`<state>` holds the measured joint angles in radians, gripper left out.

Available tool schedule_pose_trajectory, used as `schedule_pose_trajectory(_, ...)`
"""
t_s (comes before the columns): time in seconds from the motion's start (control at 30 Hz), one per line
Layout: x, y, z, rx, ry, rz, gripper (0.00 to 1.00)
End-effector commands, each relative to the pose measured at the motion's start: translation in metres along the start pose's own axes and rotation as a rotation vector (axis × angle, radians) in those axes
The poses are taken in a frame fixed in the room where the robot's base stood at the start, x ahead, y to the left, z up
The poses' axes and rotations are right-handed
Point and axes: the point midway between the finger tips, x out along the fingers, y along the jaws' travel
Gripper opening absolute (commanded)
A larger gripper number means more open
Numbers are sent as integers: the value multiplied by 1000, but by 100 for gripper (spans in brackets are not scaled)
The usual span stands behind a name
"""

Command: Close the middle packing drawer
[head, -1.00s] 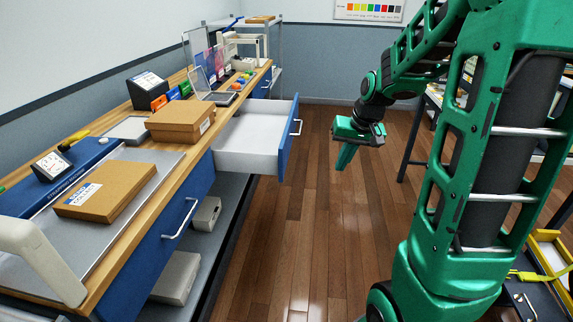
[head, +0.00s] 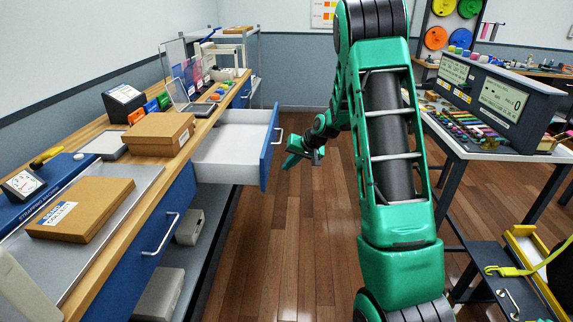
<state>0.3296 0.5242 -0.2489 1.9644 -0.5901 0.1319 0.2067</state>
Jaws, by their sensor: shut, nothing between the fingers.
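The middle packing drawer (head: 232,152) is pulled well out from the bench on the left, with a white, empty-looking tray and a blue front (head: 269,150). Its metal handle (head: 279,136) faces right, toward my arm. My gripper (head: 303,153) is shut and empty, in the air to the right of the drawer front, with its green fingers toward the drawer. A gap shows between the fingers and the drawer front in this view; the exact distance is hard to tell.
The wooden bench (head: 95,254) carries cardboard boxes (head: 158,134) and a laptop. A nearer blue drawer (head: 145,245) is shut. Wooden floor (head: 285,245) lies open in the middle. A table (head: 480,150) with instruments stands right, near a yellow-edged tray (head: 530,268).

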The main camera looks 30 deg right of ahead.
Motion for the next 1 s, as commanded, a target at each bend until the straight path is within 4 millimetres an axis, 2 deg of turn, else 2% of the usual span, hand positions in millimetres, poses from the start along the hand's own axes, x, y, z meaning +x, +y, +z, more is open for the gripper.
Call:
schedule_pose_trajectory(0.03, 11, 0, 1, -1, -2, 1, 0)
schedule_pose_trajectory(0.3, 60, 0, 1, 0, -3, 1, 0)
schedule_pose_trajectory(0.4, 65, -16, 0, -4, 0, -2, 0)
schedule_pose_trajectory(0.53, 72, -28, 0, -2, 0, 0, 0)
schedule_pose_trajectory(0.97, 76, -36, 0, 0, 0, 0, 0)
schedule_pose_trajectory(1.0, 77, -45, 6, -2, -1, -1, 0)
